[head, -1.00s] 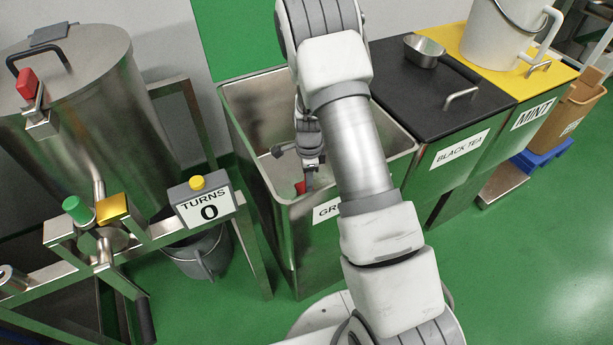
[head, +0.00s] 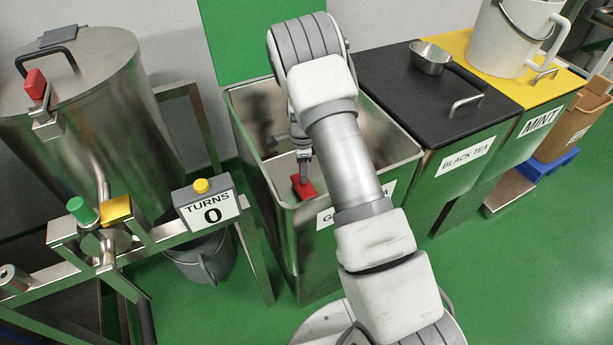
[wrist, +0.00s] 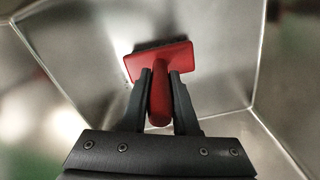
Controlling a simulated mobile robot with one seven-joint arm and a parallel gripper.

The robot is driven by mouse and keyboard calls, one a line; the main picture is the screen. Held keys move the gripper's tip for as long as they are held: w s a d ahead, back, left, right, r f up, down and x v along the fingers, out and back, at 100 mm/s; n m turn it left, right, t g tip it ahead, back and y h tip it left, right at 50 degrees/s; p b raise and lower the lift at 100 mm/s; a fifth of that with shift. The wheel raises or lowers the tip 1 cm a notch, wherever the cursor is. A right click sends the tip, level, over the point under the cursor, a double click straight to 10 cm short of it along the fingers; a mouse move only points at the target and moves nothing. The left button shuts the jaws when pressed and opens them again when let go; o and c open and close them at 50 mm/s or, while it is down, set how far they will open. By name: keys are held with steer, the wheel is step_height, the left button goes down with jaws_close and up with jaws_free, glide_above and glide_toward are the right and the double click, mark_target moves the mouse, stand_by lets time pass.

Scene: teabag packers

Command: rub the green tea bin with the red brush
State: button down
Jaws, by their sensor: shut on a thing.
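The green tea bin (head: 270,215) is an open steel bin in the middle of the head view. Its front label is partly hidden behind my arm, with only a "G" and a last letter or so showing. My gripper (head: 303,180) is down inside the bin, near its front left wall. It is shut on the red brush (head: 302,188). In the wrist view my gripper (wrist: 160,85) grips the handle of the red brush (wrist: 160,62), with the brush head pointing away toward the steel inside. Whether the bristles touch the steel cannot be told.
A black tea bin (head: 405,90) with a black lid and a metal scoop (head: 430,57) stands to the right. Beyond it is the mint bin (head: 540,95) with a white bucket (head: 500,40) on top. A steel drum (head: 75,110) and turns counter (head: 207,208) are at left.

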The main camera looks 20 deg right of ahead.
steer(key=shift+w+a+f, duration=0.1)
steer(key=shift+w+a, duration=0.05)
steer(key=shift+w, duration=0.65)
steer(key=shift+w+d, duration=0.25)
steer(key=shift+d, duration=0.75)
steer(key=s+d+p, duration=0.2)
steer(key=s, duration=0.6)
steer(key=shift+w+a+b, duration=0.1)
steer(key=shift+w+a, duration=0.15)
steer(key=shift+w, duration=0.5)
steer(key=shift+w+a+b, duration=0.15)
steer(key=shift+w+a, duration=0.05)
steer(key=shift+w, duration=0.55)
steer(key=shift+w+a+b, duration=0.1)
steer(key=shift+w+a, duration=0.15)
steer(key=shift+w, duration=0.5)
steer(key=shift+w+a, duration=0.15)
steer(key=shift+w, duration=0.75)
steer(key=shift+w+a, duration=0.15)
steer(key=shift+w, duration=0.7)
steer(key=shift+s+d+p, duration=0.1)
steer(key=shift+s+d, duration=0.45)
steer(key=shift+s, duration=0.7)
steer(key=shift+s+d+p, duration=0.1)
steer(key=shift+s+d, duration=0.5)
steer(key=shift+s, duration=0.65)
steer(key=shift+s+d+p, duration=0.1)
steer(key=shift+s+d, duration=0.45)
steer(key=shift+s, duration=0.8)
